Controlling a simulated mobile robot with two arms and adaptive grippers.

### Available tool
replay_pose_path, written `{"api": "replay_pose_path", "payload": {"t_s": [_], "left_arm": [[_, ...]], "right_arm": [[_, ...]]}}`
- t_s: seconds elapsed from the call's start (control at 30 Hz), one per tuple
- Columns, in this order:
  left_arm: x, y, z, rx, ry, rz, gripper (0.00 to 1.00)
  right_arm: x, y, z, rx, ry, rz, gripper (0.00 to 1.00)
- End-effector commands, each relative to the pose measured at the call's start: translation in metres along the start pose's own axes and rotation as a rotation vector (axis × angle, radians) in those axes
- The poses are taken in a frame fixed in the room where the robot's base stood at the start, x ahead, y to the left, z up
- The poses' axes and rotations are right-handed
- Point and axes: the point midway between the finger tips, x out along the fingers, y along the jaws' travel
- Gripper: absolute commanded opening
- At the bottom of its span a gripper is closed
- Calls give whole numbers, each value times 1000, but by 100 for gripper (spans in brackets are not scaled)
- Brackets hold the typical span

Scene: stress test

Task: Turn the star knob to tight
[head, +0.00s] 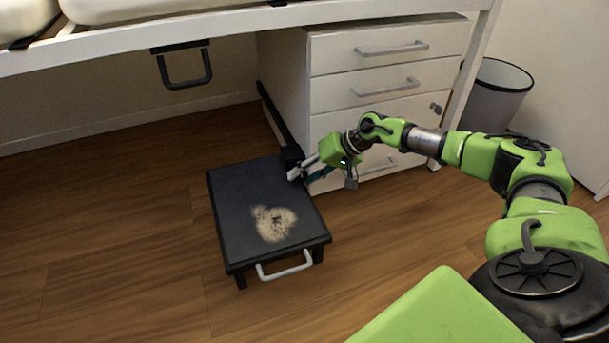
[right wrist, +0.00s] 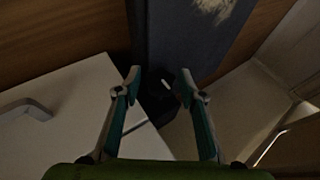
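The black star knob (head: 291,154) is at the far right corner of the dark step platform, at the foot of a dark rail. In the right wrist view a dark shape that appears to be the knob (right wrist: 157,100) lies between and beyond the fingertips, with a small white mark beside it. Its lobes and any tight marking are too dark to make out. My right gripper (head: 301,168) is open right by the knob; its spread fingers (right wrist: 160,78) also show in the wrist view. I cannot tell whether they touch the knob. My left gripper is not in view.
The dark platform (head: 231,214) has a worn pale patch and a grey front handle (head: 285,266). A white drawer cabinet (head: 337,88) stands close behind my right gripper. A bed frame (head: 213,27) runs overhead, and a grey bin (head: 496,94) stands at right. Floor at left is clear.

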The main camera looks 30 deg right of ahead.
Motion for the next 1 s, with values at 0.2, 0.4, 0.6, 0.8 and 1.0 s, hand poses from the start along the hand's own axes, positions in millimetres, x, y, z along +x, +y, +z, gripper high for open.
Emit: {"api": "replay_pose_path", "payload": {"t_s": [0.2, 0.4, 0.6, 0.8, 1.0], "left_arm": [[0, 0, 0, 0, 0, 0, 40], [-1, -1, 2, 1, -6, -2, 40], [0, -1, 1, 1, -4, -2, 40], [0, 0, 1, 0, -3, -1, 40], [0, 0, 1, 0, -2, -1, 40]], "right_arm": [[0, 0, 0, 0, 1, 0, 45], [-4, 0, -1, 0, 2, 0, 45], [-34, 1, -1, -1, 3, 3, 45], [-78, 2, -1, 1, 3, 3, 45], [-109, 1, 0, 0, 1, 2, 45]]}}
